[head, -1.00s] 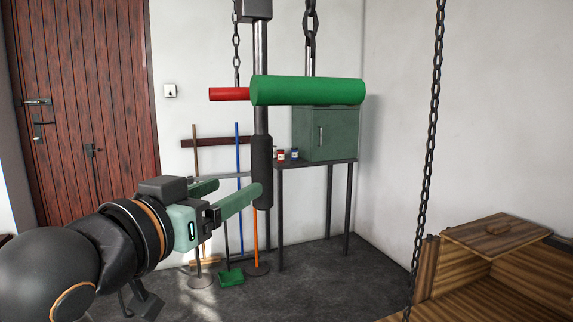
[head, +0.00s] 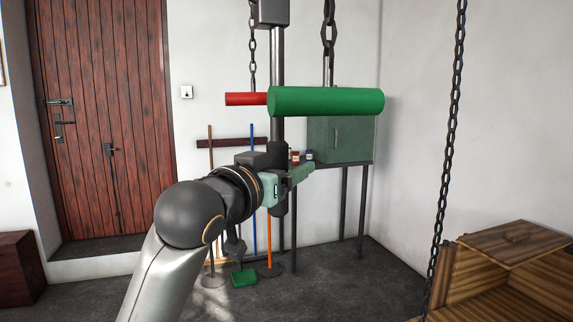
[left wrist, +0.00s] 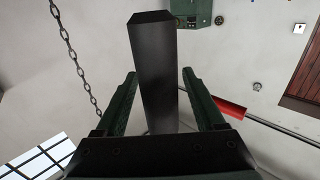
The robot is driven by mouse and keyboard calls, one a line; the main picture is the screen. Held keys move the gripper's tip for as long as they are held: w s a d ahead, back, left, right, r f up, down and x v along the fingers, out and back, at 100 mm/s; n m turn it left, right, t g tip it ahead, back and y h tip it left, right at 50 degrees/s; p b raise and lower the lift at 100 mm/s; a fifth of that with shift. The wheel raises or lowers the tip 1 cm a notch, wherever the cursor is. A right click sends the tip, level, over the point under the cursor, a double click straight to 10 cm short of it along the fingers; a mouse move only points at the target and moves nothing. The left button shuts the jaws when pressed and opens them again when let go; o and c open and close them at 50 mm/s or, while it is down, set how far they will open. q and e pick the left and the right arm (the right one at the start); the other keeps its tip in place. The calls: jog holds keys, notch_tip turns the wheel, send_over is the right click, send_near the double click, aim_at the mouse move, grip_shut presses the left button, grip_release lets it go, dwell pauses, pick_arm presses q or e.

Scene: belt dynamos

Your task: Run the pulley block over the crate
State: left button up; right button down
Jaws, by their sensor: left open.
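A dark vertical rod hangs from a grey box (head: 272,12) at the top of the head view. Its thicker black grip (head: 279,200) shows below my left gripper (head: 302,172), which partly covers it. In the left wrist view my left gripper (left wrist: 158,74) is open, with a dark bar (left wrist: 152,60) between its two green fingers and a gap on both sides. I cannot tell which hanging part is the pulley block. A green cylinder (head: 325,101) with a red end (head: 246,99) is above the gripper. The wooden crate (head: 490,303) is at lower right. My right gripper is not in view.
A chain (head: 447,150) hangs left of the crate, whose wooden lid (head: 515,243) shows at its far side. A table with a green cabinet (head: 341,139) stands behind the gripper. Brooms and a green dustpan (head: 243,278) are by the wall. Floor between table and crate looks clear.

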pick_arm(q)
jog(key=shift+w+d, duration=0.1)
jog(key=shift+w, duration=0.15)
grip_shut()
dwell(0.5)
dwell(0.9)
